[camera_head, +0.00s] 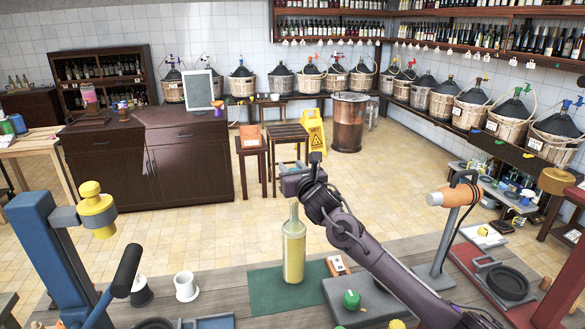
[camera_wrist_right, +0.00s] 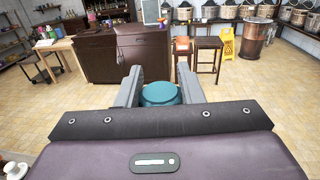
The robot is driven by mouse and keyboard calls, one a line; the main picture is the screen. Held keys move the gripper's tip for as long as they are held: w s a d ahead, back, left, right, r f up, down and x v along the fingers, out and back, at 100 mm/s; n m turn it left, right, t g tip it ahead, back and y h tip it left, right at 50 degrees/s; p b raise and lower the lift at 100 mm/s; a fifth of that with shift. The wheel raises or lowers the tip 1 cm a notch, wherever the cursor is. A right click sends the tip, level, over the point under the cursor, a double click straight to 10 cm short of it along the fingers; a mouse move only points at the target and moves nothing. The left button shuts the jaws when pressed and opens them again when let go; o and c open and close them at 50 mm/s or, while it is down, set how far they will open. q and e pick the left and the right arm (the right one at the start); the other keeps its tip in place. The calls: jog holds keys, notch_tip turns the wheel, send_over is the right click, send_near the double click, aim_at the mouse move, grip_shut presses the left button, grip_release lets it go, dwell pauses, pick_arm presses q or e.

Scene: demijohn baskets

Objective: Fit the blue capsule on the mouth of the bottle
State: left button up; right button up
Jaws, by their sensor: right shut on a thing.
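A pale yellow-green bottle (camera_head: 293,250) stands upright on a green mat (camera_head: 262,296) at the front middle of the workbench, its narrow neck pointing up. My right gripper (camera_head: 292,172) is above and beyond the bottle's mouth in the head view, apart from it. It is shut on the blue capsule (camera_wrist_right: 160,94), whose round teal-blue top shows between the two fingers in the wrist view. In the head view the capsule is mostly hidden by the gripper. The bottle does not show in the wrist view. My left gripper is not in view.
A blue press with a yellow head (camera_head: 96,210) stands at left, near a white cup (camera_head: 186,287) and a dark cup (camera_head: 141,293). A grey device with a green knob (camera_head: 351,300) lies right of the bottle. An orange tool on a stand (camera_head: 453,196) and a red press are further right.

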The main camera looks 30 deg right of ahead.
jog(key=shift+f+b, duration=0.9)
jog(key=shift+f, duration=0.6)
jog(key=shift+b, duration=0.45)
dwell(0.6)
jog(key=shift+f+b, duration=2.65)
jog(key=shift+f, duration=0.3)
jog(key=o, duration=1)
jog(key=shift+s, duration=0.1)
